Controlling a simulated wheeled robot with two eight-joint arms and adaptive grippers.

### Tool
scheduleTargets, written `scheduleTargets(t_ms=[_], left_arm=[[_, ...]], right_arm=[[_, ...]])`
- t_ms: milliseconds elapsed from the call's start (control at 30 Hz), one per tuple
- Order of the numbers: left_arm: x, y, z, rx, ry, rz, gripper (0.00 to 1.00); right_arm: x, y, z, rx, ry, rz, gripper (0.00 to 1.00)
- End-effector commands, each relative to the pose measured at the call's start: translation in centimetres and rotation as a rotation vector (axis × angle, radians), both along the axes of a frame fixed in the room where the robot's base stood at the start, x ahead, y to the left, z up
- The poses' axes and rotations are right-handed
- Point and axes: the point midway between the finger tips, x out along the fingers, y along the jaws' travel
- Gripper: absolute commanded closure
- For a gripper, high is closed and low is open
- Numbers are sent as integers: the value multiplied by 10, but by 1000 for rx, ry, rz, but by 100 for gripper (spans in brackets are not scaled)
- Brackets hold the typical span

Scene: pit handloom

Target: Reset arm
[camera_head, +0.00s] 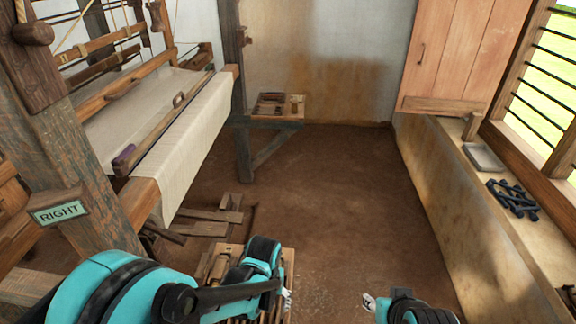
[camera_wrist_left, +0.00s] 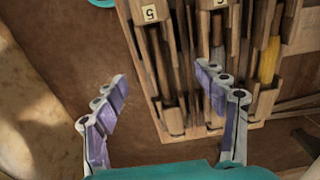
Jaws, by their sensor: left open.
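My left arm comes in from the lower left in the head view, its gripper (camera_head: 287,296) low beside a wooden rack (camera_head: 290,262). The rack (camera_wrist_left: 190,130) lies beyond the fingers, mostly on the right, and holds several long wooden pieces and a yellow one. My right gripper (camera_head: 369,301) shows only as a small metallic tip at the bottom edge of the head view; its jaw state is unclear.
A loom with pale cloth (camera_head: 190,135) fills the left, with a post signed RIGHT (camera_head: 59,211). A small wooden stand (camera_head: 280,122) is at the back. A ledge on the right bears a grey tray (camera_head: 484,157) and dark pieces (camera_head: 513,199). The middle floor (camera_head: 335,195) is clear.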

Motion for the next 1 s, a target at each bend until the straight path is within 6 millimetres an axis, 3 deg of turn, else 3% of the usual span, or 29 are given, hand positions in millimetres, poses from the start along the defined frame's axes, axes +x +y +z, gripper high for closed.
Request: scheduleTargets(t_ms=[167,500,700,1000], left_arm=[[0,5,13,-6,-28,2,28],[-16,44,99,-36,-285,2,28],[-36,68,137,-29,-455,0,28],[-55,86,161,-5,-606,-3,28]], right_arm=[[0,0,0,0,0,0,60],[0,0,0,0,0,0,60],[0,0,0,0,0,0,60],[0,0,0,0,0,0,60]])
